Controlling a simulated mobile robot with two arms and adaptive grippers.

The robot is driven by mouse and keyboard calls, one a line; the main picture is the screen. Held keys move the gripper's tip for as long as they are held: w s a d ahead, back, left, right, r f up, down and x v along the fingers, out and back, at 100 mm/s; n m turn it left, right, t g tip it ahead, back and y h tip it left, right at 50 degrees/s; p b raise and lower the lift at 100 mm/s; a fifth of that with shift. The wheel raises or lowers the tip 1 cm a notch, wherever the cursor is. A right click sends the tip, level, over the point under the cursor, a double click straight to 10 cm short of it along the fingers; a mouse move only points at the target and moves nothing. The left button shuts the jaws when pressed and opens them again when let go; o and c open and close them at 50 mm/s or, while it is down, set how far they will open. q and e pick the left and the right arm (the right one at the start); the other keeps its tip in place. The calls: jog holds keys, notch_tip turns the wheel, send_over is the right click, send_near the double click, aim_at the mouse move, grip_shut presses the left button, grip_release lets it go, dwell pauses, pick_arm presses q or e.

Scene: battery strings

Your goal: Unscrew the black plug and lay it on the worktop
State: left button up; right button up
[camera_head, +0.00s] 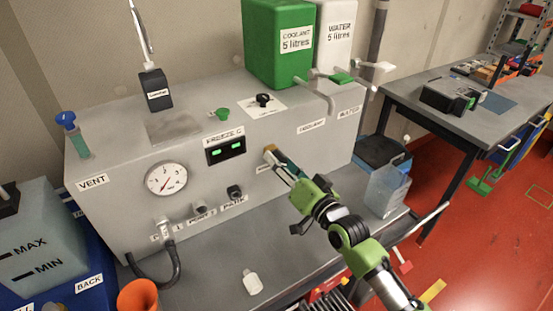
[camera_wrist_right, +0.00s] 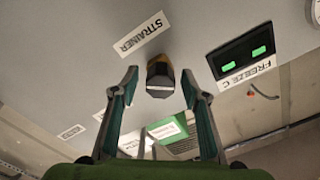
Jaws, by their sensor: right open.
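A black plug (camera_wrist_right: 160,80) with a yellow-brown collar sticks out of the grey machine's front face beside the STRAINER label (camera_wrist_right: 141,33) in the right wrist view. In the head view its collar (camera_head: 270,150) shows just beyond my fingers. My right gripper (camera_head: 279,164) reaches up to it from the lower right. In the right wrist view my fingers (camera_wrist_right: 160,76) are open, one on each side of the plug with gaps between. My left gripper is not in view. The grey worktop (camera_head: 300,245) lies below the machine's front.
A small white bottle (camera_head: 252,282) and an orange cup (camera_head: 138,297) stand near the worktop's front. A black hose (camera_head: 160,277) hangs at the left. A clear container (camera_head: 388,188) stands right of my arm. The worktop's middle has free room.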

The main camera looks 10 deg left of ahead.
grip_shut()
jog(key=n, duration=0.5)
jog(key=shift+n, duration=0.4)
jog(key=n, duration=0.5)
jog(key=shift+s+d+n, duration=0.1)
jog(key=shift+n, duration=0.3)
